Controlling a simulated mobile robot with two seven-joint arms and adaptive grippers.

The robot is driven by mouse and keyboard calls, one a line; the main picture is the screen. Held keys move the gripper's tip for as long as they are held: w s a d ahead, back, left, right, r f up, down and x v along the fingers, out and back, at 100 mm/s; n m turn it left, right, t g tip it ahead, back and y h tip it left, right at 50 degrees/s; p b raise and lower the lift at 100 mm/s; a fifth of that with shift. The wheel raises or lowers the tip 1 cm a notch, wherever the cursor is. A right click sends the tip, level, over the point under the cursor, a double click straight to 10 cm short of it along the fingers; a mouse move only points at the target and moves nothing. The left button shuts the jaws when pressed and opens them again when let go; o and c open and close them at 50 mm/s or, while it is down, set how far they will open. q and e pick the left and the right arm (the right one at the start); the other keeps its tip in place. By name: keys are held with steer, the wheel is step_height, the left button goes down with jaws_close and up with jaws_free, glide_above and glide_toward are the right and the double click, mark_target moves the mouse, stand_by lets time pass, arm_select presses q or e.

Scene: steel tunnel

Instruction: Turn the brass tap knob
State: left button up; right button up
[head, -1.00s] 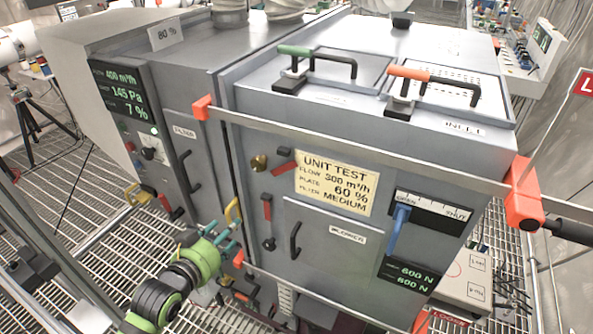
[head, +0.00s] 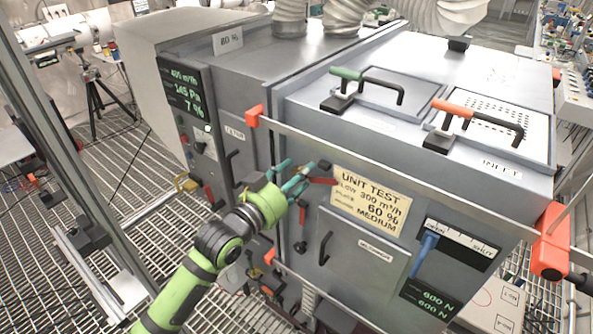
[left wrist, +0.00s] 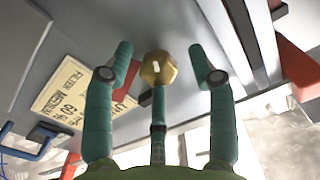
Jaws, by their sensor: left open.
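The brass tap knob (left wrist: 157,68) shows in the left wrist view as a faceted gold piece with a pale mark on its face. It lies between the two outer teal fingers of my left gripper, with clear gaps on both sides. A thin middle teal finger points at its near edge; I cannot tell whether they touch. In the head view my left gripper (head: 299,178) is open at the front of the grey cabinet (head: 300,125), left of the yellow sign. There its fingers hide the knob. My right gripper is not in view.
A rail (head: 390,169) with orange end blocks crosses above. A black door handle (head: 325,247) and a blue lever (head: 424,254) are lower right. Grating floor lies left.

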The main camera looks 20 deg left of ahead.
arm_select(q)
steer(key=shift+c, duration=0.4)
steer(key=c, duration=1.1)
steer(key=shift+o, duration=0.2)
